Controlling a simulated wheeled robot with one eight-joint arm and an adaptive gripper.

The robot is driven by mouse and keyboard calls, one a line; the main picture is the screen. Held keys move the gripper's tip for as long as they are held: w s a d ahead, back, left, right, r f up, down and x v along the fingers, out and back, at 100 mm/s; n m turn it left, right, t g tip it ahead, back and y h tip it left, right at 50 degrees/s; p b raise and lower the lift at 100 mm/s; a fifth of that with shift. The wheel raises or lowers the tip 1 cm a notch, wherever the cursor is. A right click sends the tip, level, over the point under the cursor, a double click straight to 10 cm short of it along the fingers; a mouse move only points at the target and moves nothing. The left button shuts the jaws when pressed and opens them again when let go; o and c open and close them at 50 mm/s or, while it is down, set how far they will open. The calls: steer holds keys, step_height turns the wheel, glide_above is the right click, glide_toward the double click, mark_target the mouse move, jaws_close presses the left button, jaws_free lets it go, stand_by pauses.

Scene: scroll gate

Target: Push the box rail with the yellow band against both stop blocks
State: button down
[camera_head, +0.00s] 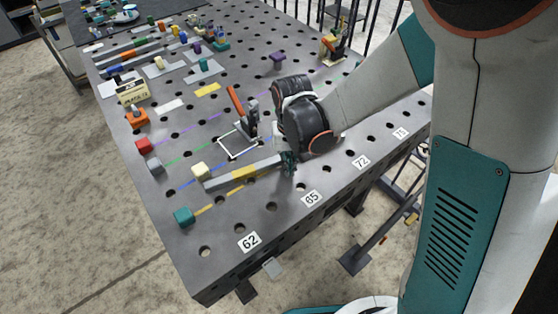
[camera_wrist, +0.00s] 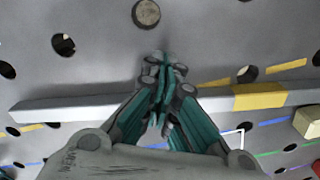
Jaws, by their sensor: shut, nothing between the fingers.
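The grey box rail (camera_head: 222,179) lies on the perforated table, its yellow band (camera_head: 245,173) near its left part. In the wrist view the rail (camera_wrist: 75,107) crosses the picture and the band (camera_wrist: 259,97) is right of my gripper. My gripper (camera_head: 289,162) is shut and empty, over the rail's right part in the head view. In the wrist view its fingertips (camera_wrist: 162,68) reach past the rail's upper edge; contact cannot be told. A cream block (camera_head: 200,170) sits just beyond the rail's left end, and a teal block (camera_head: 183,216) stands nearer; which blocks are the stops is unclear.
A red block (camera_head: 143,145) and a grey block (camera_head: 154,166) stand on the left edge. A red-handled clamp (camera_head: 244,115) stands behind the rail by a white outline (camera_head: 238,148). Several small parts crowd the far table. The near strip by number labels (camera_head: 312,198) is clear.

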mark_target(278, 157)
steer(key=shift+f+b, duration=0.4)
steer(key=shift+f, duration=0.15)
steer(key=shift+r, duration=0.2)
steer(key=shift+w, duration=0.1)
stand_by(0.7)
steer(key=shift+w+a, duration=0.7)
steer(key=shift+w, duration=0.3)
steer(key=shift+w+a, duration=0.65)
steer(key=shift+w, duration=0.3)
steer(key=shift+w+a, duration=0.7)
steer(key=shift+w, duration=0.3)
steer(key=shift+s+d, duration=0.1)
steer(key=shift+s+d+b, duration=0.3)
steer(key=shift+s+d, duration=0.3)
steer(key=shift+s, duration=0.35)
